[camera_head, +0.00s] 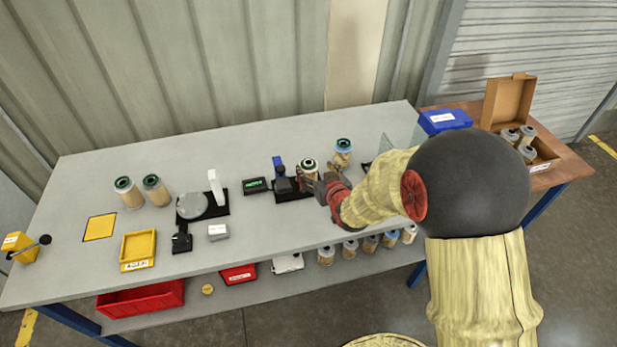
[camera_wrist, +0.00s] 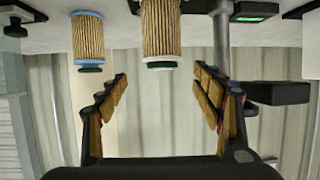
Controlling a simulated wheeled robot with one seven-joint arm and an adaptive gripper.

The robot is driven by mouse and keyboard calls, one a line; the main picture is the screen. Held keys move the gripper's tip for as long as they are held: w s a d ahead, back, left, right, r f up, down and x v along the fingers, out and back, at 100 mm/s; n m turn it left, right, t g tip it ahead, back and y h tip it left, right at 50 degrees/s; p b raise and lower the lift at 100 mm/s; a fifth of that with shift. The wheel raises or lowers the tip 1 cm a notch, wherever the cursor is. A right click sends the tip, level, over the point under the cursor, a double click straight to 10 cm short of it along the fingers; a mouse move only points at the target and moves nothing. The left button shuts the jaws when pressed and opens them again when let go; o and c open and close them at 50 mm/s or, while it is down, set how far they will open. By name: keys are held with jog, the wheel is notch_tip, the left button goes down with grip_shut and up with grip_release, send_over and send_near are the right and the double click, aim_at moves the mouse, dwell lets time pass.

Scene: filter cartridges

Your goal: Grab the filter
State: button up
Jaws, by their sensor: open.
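A pleated tan filter with a white and dark green top (camera_head: 308,166) stands at a black fixture near the middle of the grey bench. In the wrist view, which looks upside down, this filter (camera_wrist: 161,28) is centred ahead of my gripper (camera_wrist: 160,78). The two fingers are spread wide with nothing between them, and its white-ringed end lies just beyond the tips. In the head view my gripper (camera_head: 318,183) is close beside the filter at its front right; contact cannot be told. A second filter with a blue rim (camera_head: 343,153) stands behind to the right; it also shows in the wrist view (camera_wrist: 88,38).
A black fixture (camera_head: 293,195) with a blue-topped part and a dark green-screened box (camera_head: 255,185) adjoin the filter. Two filters (camera_head: 128,192) stand left. A yellow tray (camera_head: 138,249) is at front left. A clear panel and cardboard box (camera_head: 508,100) are at right.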

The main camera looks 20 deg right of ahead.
aim_at(310, 166)
jog(key=x, duration=0.2)
jog(key=b+x, duration=0.1)
jog(key=x, duration=0.2)
jog(key=shift+w+a+f, duration=0.15)
jog(key=shift+a+f, duration=0.1)
jog(key=shift+f, duration=0.1)
jog(key=shift+w+f+b, duration=0.1)
jog(key=shift+w+b, duration=0.25)
jog(key=shift+w, duration=0.15)
jog(key=shift+c, duration=1)
jog(key=c, duration=1.5)
grip_shut()
